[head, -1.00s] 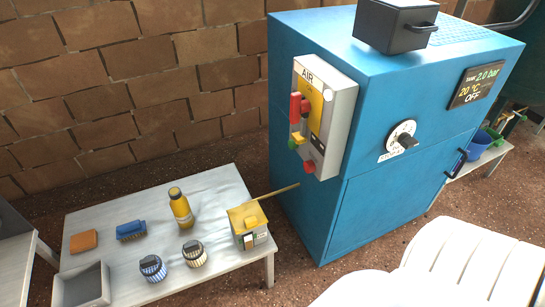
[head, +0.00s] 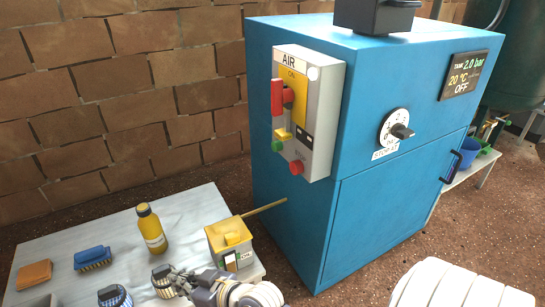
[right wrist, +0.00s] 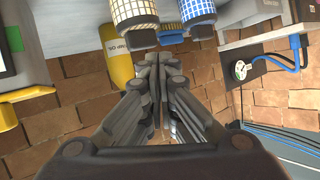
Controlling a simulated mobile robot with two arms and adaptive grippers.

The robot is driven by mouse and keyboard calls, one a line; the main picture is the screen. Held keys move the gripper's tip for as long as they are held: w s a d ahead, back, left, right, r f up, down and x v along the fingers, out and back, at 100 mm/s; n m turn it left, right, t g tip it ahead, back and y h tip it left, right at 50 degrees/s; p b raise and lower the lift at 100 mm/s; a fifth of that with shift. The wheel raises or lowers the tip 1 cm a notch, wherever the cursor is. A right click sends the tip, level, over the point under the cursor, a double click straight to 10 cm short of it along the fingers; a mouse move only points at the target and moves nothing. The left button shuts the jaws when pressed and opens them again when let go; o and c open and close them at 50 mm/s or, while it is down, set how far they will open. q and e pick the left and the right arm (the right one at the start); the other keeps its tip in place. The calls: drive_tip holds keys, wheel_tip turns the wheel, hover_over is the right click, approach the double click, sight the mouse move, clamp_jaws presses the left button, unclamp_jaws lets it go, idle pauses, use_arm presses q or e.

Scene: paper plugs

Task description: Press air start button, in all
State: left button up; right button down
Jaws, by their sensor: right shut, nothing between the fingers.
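The grey air panel (head: 325,100) is on the side of the blue cabinet (head: 350,210), with an "AIR" label and a yellow "ON" plate. It carries a red lever (head: 277,98), a green button (head: 278,145) at its lower left edge and a red button (head: 297,167) below. The cabinet display (head: 462,75) reads 2.0 bar, 20 °C, OFF. My right gripper (head: 165,281) is low over the table, left of and well below the panel, touching none of its buttons. Its fingers are together and empty, also in the right wrist view (right wrist: 154,60). My left gripper is not in view.
A dial (head: 393,128) is on the cabinet front.

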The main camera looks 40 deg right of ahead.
drive_tip(key=w+d+r+m+t+h, duration=0.4)
drive_tip(key=w+d+r+t, duration=0.15)
drive_tip(key=r, duration=0.35)
drive_tip(key=w+d+r+m+t+h, duration=0.3)
drive_tip(key=w+d+r+m+t, duration=0.15)
drive_tip(key=w+r, duration=0.3)
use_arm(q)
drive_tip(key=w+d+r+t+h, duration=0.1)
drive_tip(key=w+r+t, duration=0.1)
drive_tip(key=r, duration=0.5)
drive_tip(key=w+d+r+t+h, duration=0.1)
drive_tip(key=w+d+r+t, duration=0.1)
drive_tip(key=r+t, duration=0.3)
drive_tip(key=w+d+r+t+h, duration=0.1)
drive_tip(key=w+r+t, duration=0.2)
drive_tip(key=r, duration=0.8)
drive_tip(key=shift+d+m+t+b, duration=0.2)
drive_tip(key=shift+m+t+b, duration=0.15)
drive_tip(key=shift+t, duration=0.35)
use_arm(e)
drive_tip(key=s+d+m+g+h, duration=0.1)
drive_tip(key=d+m+g+h, duration=1.1)
drive_tip(key=m, duration=0.5)
drive_tip(key=d+h, duration=0.2)
drive_tip(key=h, duration=0.1)
drive_tip(key=shift+s+f+h, duration=0.15)
drive_tip(key=shift+s+h, duration=0.05)
drive_tip(key=shift+h, duration=0.2)
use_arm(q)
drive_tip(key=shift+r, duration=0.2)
